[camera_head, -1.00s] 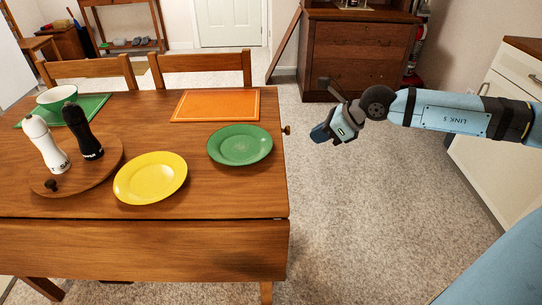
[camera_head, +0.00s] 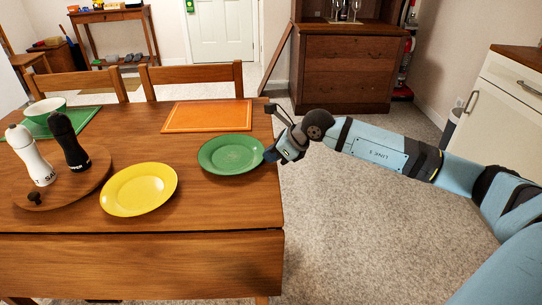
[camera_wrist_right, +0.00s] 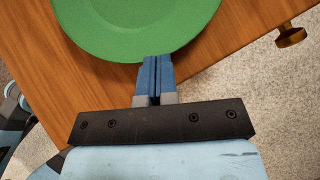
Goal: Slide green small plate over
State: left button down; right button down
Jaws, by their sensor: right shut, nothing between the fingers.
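The green small plate (camera_head: 229,154) lies flat on the wooden table near its right edge. My right gripper (camera_head: 269,154) is shut and empty, at the right side of the plate's rim. In the right wrist view the closed fingertips (camera_wrist_right: 157,60) meet the near edge of the green plate (camera_wrist_right: 135,45); I cannot tell whether they press on it. My left gripper is not in view.
A yellow plate (camera_head: 138,189) lies left of the green one on the table (camera_head: 200,212). An orange placemat (camera_head: 208,116) lies behind it. White (camera_head: 31,155) and black (camera_head: 69,143) shakers stand on a round wooden board (camera_head: 60,190). A knob (camera_wrist_right: 290,37) sticks out from the table.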

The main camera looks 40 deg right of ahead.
aim_at(228, 151)
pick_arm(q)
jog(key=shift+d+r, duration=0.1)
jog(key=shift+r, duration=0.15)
pick_arm(e)
jog(key=shift+w, duration=0.15)
jog(key=shift+a, duration=0.1)
jog(key=w+a, duration=0.3)
jog(key=w, duration=0.2)
jog(key=w+a, duration=0.2)
jog(key=w, duration=0.1)
jog(key=shift+w+a+p, duration=0.1)
jog(key=shift+a+p, duration=0.25)
jog(key=shift+p, duration=0.05)
jog(key=shift+w+a, duration=0.15)
jog(key=shift+w, duration=0.1)
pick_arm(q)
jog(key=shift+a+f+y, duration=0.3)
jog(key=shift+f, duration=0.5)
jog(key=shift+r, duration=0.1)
